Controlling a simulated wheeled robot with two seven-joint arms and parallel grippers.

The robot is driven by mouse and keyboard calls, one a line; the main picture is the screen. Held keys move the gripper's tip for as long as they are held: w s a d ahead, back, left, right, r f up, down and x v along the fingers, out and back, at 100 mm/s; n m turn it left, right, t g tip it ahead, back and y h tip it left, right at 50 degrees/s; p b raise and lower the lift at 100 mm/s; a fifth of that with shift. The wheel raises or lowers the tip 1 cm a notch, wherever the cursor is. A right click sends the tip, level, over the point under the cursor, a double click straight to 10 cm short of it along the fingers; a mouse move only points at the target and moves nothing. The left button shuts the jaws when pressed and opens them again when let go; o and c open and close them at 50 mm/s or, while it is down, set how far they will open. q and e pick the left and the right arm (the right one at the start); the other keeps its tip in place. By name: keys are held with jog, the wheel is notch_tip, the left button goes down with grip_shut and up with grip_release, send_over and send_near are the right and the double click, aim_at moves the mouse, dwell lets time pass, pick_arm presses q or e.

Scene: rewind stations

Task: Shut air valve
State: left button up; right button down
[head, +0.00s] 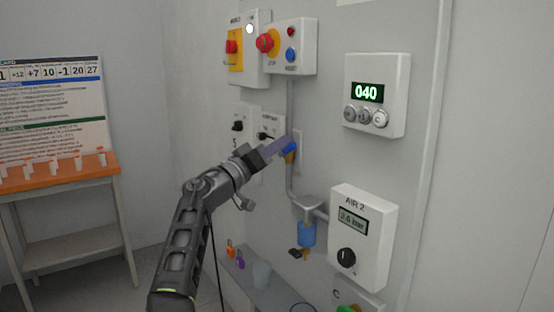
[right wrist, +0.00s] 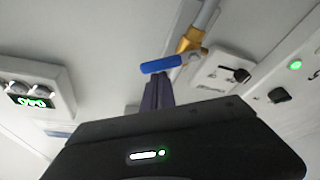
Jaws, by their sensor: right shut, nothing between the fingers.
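The air valve is a brass body (right wrist: 190,40) on a grey pipe (head: 290,105), with a blue handle (right wrist: 161,64). In the right wrist view the handle lies crosswise to the pipe. In the head view the blue handle (head: 290,147) is partly hidden behind my fingertips. My right gripper (head: 278,147) is shut and empty, its fingertips right at the handle. They also show just below the handle in the right wrist view (right wrist: 156,82); I cannot tell whether they touch it. My left gripper is out of view.
An AIR 2 box (head: 362,235) reads 3.6 bar. A display box (head: 376,95) shows 040. A stop-button box (head: 289,47) is above the valve. A blue filter bowl (head: 307,234) hangs below. An orange-topped table (head: 60,175) stands at left.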

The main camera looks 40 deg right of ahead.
jog(key=m+b, duration=0.1)
jog(key=f+m+g+b, duration=0.1)
jog(key=m, duration=0.1)
jog(key=s+m+g+b, duration=0.1)
jog(key=m, duration=0.1)
jog(key=shift+f+h, duration=0.3)
jog(key=shift+f, duration=0.1)
jog(key=shift+s+f+b, duration=0.35)
jog(key=shift+f+b, duration=0.1)
jog(key=shift+b, duration=0.55)
jog(key=shift+f, duration=0.1)
notch_tip(320, 180, up, 5)
jog(key=p, duration=0.2)
jog(key=v, duration=1)
jog(key=shift+w+f+b, duration=0.3)
jog(key=shift+w+b, duration=0.1)
jog(key=shift+b, duration=0.05)
